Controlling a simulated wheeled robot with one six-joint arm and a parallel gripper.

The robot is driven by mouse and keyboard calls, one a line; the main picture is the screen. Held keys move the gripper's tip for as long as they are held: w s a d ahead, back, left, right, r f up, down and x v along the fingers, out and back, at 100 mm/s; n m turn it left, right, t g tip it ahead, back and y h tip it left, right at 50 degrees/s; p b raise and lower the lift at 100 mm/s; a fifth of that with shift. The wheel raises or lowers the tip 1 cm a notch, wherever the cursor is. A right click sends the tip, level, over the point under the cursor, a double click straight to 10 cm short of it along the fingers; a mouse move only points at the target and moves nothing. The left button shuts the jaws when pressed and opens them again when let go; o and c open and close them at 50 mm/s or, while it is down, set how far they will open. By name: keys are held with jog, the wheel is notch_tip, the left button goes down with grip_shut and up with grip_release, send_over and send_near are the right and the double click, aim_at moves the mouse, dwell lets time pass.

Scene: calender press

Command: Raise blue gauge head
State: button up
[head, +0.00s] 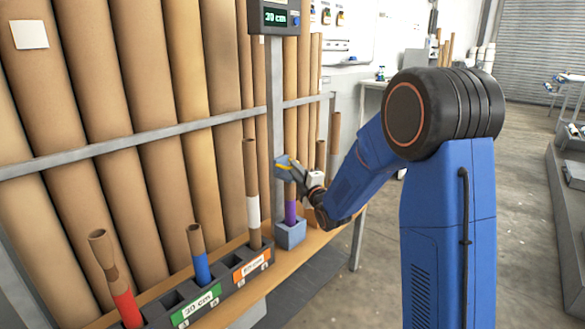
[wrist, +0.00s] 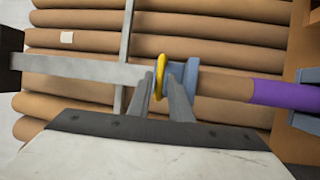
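The blue gauge head (head: 282,168) sits on the upright post, around or beside the upper part of the purple-banded tube (head: 290,213). It also shows in the wrist view (wrist: 191,80), with a yellow ring (wrist: 160,75) on one face. My gripper (head: 296,170) reaches the gauge head from the right. In the wrist view, my gripper (wrist: 162,80) has its two fingers close together, one on each side of the yellow ring, and looks shut on it. The exact contact is partly hidden. A display (head: 275,17) on the post reads what looks like 20 cm.
The tube stands in a blue-grey base (head: 291,235) on a wooden shelf. A dark rack (head: 190,307) holds tubes with red, blue (head: 202,268) and white (head: 253,212) bands. Tall brown rolls (head: 130,150) lean behind a grey rail (head: 130,147). Open floor lies to the right.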

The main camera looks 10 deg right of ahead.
jog(key=shift+x, duration=1.25)
jog(key=shift+c, duration=0.4)
grip_shut()
notch_tip(320, 180, up, 41)
jog(key=shift+f, duration=0.2)
jog(key=shift+s+r, duration=0.1)
grip_release()
jog(key=shift+o, duration=0.4)
